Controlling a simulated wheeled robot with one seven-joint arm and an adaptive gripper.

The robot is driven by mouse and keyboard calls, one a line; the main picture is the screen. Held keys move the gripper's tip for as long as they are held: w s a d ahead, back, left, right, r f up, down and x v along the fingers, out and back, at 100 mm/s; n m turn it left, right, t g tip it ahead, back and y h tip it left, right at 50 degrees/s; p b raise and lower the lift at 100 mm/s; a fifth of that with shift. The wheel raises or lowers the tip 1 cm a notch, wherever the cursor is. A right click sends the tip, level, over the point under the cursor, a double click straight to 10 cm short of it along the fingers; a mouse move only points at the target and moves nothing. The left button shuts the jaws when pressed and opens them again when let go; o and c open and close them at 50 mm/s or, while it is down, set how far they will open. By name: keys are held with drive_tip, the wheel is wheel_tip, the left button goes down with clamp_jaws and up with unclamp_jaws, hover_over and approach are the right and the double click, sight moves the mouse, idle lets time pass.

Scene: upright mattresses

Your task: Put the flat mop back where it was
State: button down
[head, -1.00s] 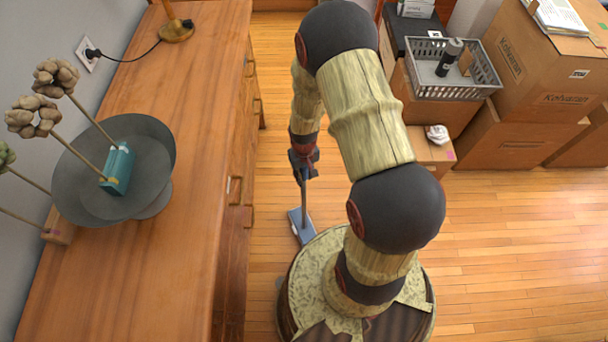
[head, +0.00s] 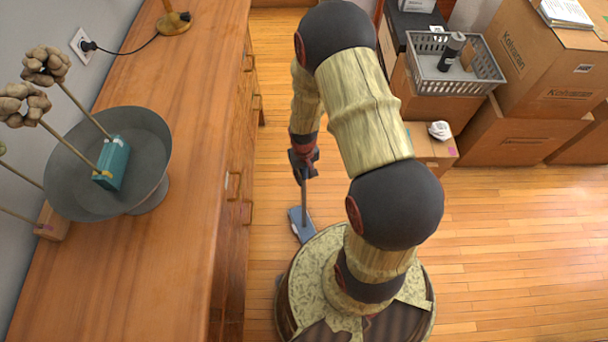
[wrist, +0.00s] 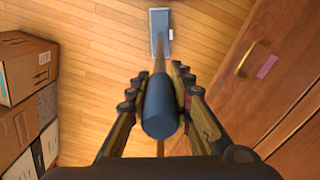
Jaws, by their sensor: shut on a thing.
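The flat mop has a blue-grey head (head: 300,224) low over or on the floor in the head view, between the wooden cabinet and my base. Its thin handle rises to my gripper (head: 303,160), which is shut on it. In the wrist view, the blue handle end (wrist: 160,105) sits between the two fingers of my gripper (wrist: 158,90), and the mop head (wrist: 160,24) shows at the far end of the handle. Whether the mop head touches the floor I cannot tell. My arm hides part of the floor behind it.
A long wooden cabinet (head: 190,200) runs along the left, bearing a grey bowl (head: 80,195) and a lamp base (head: 174,22). Cardboard boxes (head: 520,130) and a grey basket (head: 455,75) stand at the back right. The wooden floor (head: 520,250) at the right is clear.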

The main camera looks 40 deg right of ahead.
drive_tip(key=shift+f+b, duration=0.3)
drive_tip(key=shift+f, duration=0.2)
drive_tip(key=c, duration=1.6)
unclamp_jaws()
drive_tip(key=shift+o, duration=0.5)
drive_tip(key=shift+w+r, duration=0.1)
drive_tip(key=shift+r, duration=0.4)
wheel_tip(320, 180, up, 11)
